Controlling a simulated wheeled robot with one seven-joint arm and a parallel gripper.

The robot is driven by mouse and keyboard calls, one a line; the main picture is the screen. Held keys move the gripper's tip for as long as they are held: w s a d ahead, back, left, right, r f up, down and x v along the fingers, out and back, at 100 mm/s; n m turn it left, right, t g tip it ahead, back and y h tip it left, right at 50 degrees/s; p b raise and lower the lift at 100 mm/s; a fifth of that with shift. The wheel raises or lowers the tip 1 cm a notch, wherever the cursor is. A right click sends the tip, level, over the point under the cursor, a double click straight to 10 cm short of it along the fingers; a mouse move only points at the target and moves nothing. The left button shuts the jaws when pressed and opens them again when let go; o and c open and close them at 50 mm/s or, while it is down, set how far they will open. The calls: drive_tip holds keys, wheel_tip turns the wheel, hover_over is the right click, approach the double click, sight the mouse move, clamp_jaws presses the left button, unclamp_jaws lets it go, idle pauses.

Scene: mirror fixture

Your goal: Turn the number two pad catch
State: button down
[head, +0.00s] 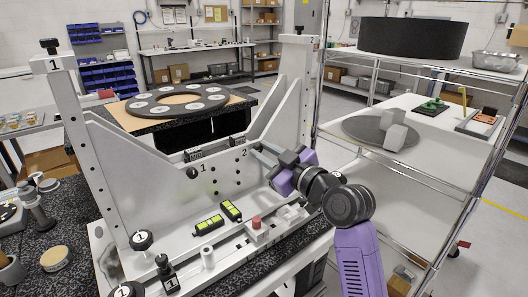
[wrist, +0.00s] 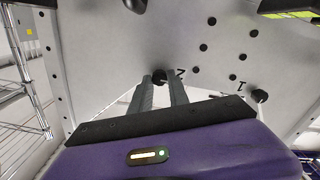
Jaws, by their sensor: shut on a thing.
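The number two pad catch (wrist: 160,75) is a small black knob on the pale fixture plate, beside a printed 2, in the wrist view. My gripper (wrist: 162,84) has its two grey fingers on either side of this catch and is shut on it. In the head view my gripper (head: 264,154) reaches the upright plate just right of the printed 2, and its fingers hide the catch there. The number one catch (head: 192,172) is a black knob left of the printed 1; it also shows at the right in the wrist view (wrist: 260,96).
The fixture's bed below my gripper holds two black blocks with yellow-green squares (head: 208,225), a red-topped piece (head: 256,223) and a white peg (head: 207,257). A wire-framed cart (head: 405,150) stands close on the right.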

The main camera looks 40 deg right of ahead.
drive_tip(key=m+p, duration=0.2)
drive_tip(key=m, duration=0.2)
drive_tip(key=m+p, duration=0.2)
drive_tip(key=m, duration=0.2)
drive_tip(key=shift+m+p, duration=0.35)
drive_tip(key=shift+m, duration=0.05)
drive_tip(key=m+p, duration=0.3)
drive_tip(key=m, duration=0.2)
drive_tip(key=shift+d, duration=0.1)
drive_tip(key=shift+f+m+p, duration=0.1)
drive_tip(key=shift+m+p, duration=0.95)
drive_tip(key=shift+m, duration=0.65)
drive_tip(key=c, duration=1.3)
unclamp_jaws()
drive_tip(key=shift+o, duration=0.2)
